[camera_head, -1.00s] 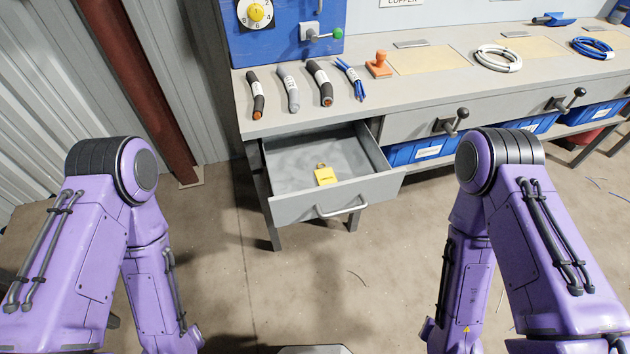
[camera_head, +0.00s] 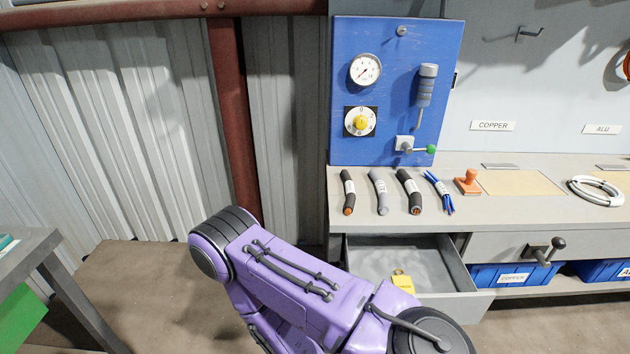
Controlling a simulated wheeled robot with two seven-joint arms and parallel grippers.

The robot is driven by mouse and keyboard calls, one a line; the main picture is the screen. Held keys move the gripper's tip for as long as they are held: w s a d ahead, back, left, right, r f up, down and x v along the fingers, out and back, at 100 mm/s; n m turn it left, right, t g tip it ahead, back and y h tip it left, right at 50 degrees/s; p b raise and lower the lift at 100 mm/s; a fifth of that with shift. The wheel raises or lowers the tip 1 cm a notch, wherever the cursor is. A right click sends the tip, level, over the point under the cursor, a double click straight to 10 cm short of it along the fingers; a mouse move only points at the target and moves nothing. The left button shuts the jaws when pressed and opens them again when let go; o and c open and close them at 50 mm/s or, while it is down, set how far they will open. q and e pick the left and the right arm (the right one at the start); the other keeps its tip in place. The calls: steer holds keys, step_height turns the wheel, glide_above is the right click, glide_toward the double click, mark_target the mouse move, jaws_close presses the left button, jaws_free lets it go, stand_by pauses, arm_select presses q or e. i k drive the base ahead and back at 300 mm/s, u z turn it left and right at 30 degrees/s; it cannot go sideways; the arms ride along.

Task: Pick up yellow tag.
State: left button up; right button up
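The yellow tag (camera_head: 404,283) lies in the open drawer (camera_head: 470,290) under the workbench, near the drawer's front. It is a small flat yellow piece with a ring at its top. One of my purple arms crosses the lower middle of the view and covers the left and front parts of the drawer. The arm's rounded joint is close to the tag in the picture; I cannot tell the distance between them. Neither gripper shows.
On the bench (camera_head: 520,210) lie several cable pieces (camera_head: 409,190), an orange stamp (camera_head: 468,182) and a white cable coil (camera_head: 596,190). A blue panel (camera_head: 397,90) stands behind. A clamp handle (camera_head: 545,251) juts from the closed drawer to the right. A grey table (camera_head: 30,250) stands at left.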

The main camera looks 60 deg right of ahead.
mark_target(404, 282)
steer(key=u, duration=0.85)
steer(key=k, duration=1.65)
steer(key=z, duration=1.65)
